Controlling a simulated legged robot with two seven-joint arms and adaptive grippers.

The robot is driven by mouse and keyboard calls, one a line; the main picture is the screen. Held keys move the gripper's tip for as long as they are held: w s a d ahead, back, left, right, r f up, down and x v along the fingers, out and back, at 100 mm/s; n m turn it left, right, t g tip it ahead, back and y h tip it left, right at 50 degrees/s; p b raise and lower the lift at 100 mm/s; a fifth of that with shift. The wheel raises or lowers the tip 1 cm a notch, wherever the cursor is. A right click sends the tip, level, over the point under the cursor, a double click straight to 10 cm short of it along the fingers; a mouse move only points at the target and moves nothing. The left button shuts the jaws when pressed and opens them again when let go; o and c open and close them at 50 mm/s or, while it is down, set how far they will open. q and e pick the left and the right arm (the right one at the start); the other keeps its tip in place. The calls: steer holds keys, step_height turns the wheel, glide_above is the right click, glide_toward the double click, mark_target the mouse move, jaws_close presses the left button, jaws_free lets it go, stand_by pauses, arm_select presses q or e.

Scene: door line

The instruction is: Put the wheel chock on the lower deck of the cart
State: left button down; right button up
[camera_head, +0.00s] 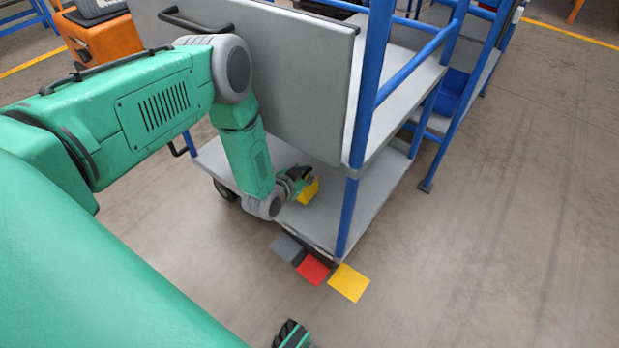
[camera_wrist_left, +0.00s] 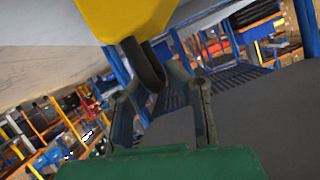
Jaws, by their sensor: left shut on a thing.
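The yellow wheel chock (camera_head: 308,190) is at my left gripper (camera_head: 297,182), over the lower deck (camera_head: 375,190) of the cart, near its front edge. In the left wrist view the yellow chock (camera_wrist_left: 125,18) fills the upper left, and a dark curved part below it lies between the fingers of my left gripper (camera_wrist_left: 162,92). The gripper is shut on the chock. I cannot tell whether the chock touches the deck. A green and black part at the bottom edge, likely my right gripper (camera_head: 291,335), is mostly cut off.
The cart has a grey upright panel (camera_head: 290,85), an upper deck (camera_head: 400,105) and blue posts (camera_head: 347,215). Grey (camera_head: 287,249), red (camera_head: 313,268) and yellow (camera_head: 349,282) squares lie on the floor in front. Orange equipment (camera_head: 105,38) stands at upper left. Floor at right is clear.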

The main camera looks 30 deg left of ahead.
arm_select(q)
step_height(320, 180, down, 3)
steer(key=shift+r+b, duration=0.1)
steer(key=shift+b, duration=0.5)
steer(key=shift+r, duration=0.15)
arm_select(e)
steer(key=shift+w+f, duration=0.5)
steer(key=shift+f, duration=0.4)
arm_select(q)
steer(key=c, duration=1.6)
jaws_free()
arm_select(e)
steer(key=shift+r, duration=0.1)
